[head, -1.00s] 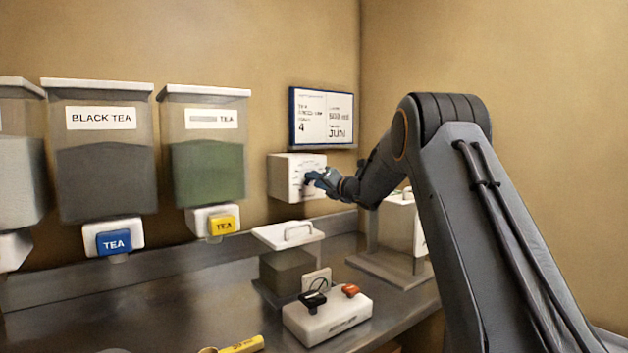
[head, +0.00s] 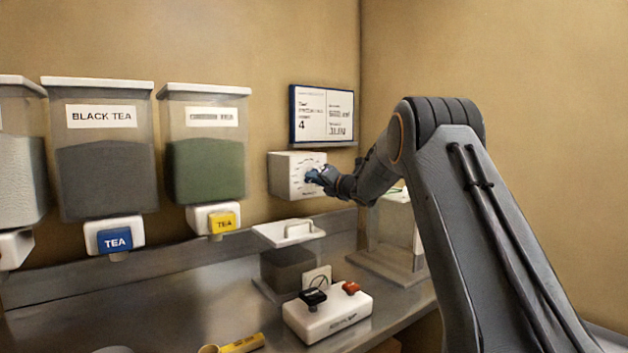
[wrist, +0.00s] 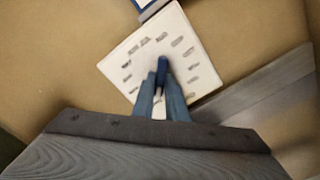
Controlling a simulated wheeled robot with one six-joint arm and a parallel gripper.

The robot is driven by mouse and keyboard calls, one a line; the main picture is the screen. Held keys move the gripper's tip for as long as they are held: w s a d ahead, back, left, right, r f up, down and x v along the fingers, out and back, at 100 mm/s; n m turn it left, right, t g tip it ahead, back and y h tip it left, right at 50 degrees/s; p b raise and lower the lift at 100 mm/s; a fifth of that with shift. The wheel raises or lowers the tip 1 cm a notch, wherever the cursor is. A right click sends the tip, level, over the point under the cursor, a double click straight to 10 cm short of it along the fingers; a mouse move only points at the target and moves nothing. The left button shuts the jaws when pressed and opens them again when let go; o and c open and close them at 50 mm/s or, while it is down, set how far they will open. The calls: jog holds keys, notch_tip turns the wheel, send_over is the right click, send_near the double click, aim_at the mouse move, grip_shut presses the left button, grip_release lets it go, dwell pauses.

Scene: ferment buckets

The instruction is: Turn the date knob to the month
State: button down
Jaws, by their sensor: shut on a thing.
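The date knob's white box (head: 283,176) is fixed to the back wall under a framed board. In the wrist view the box's white face (wrist: 180,42) carries a ring of small month marks, too blurred to read. The board (head: 324,116) shows a 4 and a word at lower right that is too blurred to read.
Tea dispensers (head: 104,165) hang on the wall at left. Below the box are a lidded container (head: 290,265) and a white unit with black and red controls (head: 330,318). A yellow-handled scoop (head: 240,344) lies at the front of the counter.

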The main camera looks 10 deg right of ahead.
jog(key=shift+m, duration=0.3)
jog(key=m+p, duration=0.2)
jog(key=m, duration=0.6)
jog(key=m+p, duration=0.3)
jog(key=m, duration=0.5)
jog(key=m+p, duration=0.3)
jog(key=m, duration=0.4)
jog(key=shift+d+r+m, duration=0.1)
jog(key=shift+r+m, duration=0.3)
jog(key=c, duration=1.8)
grip_release()
jog(key=shift+o, duration=0.2)
jog(key=b+v, duration=0.1)
jog(key=v, duration=0.6)
jog(key=shift+s+b, duration=0.35)
